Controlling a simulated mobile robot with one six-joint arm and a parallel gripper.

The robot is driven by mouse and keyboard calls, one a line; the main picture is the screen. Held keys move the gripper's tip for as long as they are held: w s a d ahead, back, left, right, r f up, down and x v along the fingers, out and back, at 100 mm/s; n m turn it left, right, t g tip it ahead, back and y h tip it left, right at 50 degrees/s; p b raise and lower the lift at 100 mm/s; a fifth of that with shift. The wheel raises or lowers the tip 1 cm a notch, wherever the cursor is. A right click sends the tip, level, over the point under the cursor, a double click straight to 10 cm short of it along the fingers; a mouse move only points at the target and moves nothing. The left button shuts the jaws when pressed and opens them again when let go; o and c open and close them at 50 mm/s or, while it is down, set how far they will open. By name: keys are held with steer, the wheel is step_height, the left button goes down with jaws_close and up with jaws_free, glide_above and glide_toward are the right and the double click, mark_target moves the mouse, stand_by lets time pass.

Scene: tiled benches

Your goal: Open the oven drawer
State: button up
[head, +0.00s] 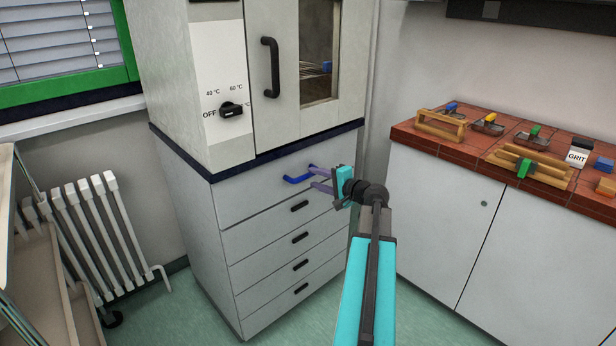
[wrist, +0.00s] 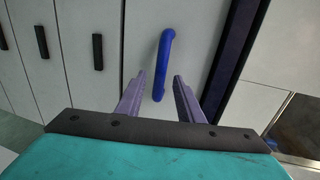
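The top drawer (head: 255,195) below the oven (head: 280,75) is pale grey and looks closed. Its blue bar handle (head: 297,180) is partly hidden by my gripper in the head view. My gripper (head: 313,177) is at this handle, with its two purple fingers apart. In the wrist view the blue handle (wrist: 165,60) lies across the gap between the open fingers (wrist: 159,76), apart from both. I cannot tell how deep the handle sits between them.
Several lower drawers with black handles (head: 300,238) sit under the top one. A tiled bench (head: 475,145) with wooden trays and small tools stands at the right. A white radiator (head: 95,235) is at the left. Green floor (head: 180,310) shows in front.

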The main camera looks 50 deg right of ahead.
mark_target(310, 176)
steer(key=shift+x, duration=2.4)
jaws_close()
